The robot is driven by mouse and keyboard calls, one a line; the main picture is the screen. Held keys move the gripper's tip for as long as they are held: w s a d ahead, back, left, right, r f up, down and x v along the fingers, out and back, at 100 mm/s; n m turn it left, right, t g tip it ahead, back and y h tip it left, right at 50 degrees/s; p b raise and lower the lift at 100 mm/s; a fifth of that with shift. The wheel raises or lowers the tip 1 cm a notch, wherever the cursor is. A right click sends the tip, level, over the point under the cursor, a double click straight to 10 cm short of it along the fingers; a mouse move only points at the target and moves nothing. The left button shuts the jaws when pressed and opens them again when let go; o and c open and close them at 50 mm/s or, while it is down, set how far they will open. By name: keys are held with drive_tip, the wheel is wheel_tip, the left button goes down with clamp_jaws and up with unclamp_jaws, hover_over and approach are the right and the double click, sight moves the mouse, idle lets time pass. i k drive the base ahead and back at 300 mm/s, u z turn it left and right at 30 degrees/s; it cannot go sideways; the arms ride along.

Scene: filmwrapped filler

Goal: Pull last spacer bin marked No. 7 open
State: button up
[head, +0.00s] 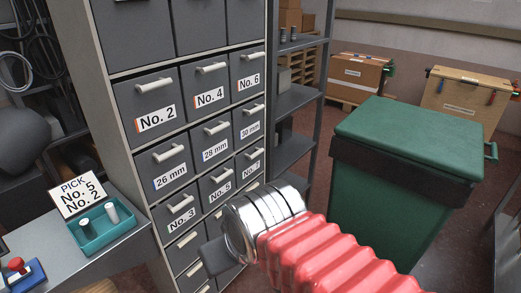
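The grey drawer cabinet (125,115) stands in the middle left of the head view. The bin whose small label appears to read No. 7 (250,166) is in its right column, below the 30 mm bin, and looks shut. It has a pale bar handle (254,152). My arm, with red bellows and a silver collar, reaches in from the lower right. My gripper (214,256) is the dark grey end past the collar, in front of the lower drawers, below and left of bin No. 7. Its fingers cannot be made out, and nothing is seen held.
Bins No. 5 (221,188) and No. 3 (180,213) sit to the left. A green lidded container (400,160) stands right of my arm. A dark metal rack (296,100) adjoins the cabinet. A bench with a teal tray (98,236) and pick card (78,194) is left.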

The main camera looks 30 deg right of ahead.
sight(246, 167)
drive_tip(key=z, duration=0.05)
drive_tip(key=i, duration=0.9)
drive_tip(key=u, duration=0.05)
